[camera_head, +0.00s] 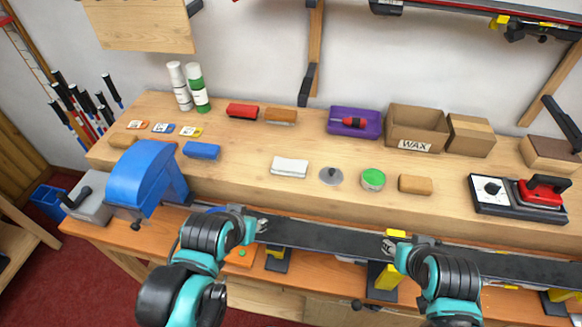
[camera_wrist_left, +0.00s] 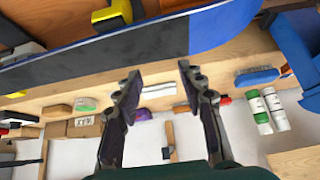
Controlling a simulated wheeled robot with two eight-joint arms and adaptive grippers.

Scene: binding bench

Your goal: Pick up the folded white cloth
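The folded white cloth (camera_head: 290,167) lies flat on the wooden bench top, near the middle. In the left wrist view a white strip that looks like the cloth (camera_wrist_left: 158,90) shows between my fingers, farther off. My left gripper (camera_head: 263,225) is at the dark ski, below and left of the cloth in the head view, apart from it. Its fingers (camera_wrist_left: 159,76) are spread and empty. My right gripper (camera_head: 388,246) is over the ski by a yellow vise, right of the cloth; its finger opening is too small to judge.
The long dark ski (camera_head: 320,237) rests on vises along the front edge, between my arms and the bench top. A grey round disc (camera_head: 331,176) and a green tin (camera_head: 373,179) stand right of the cloth.

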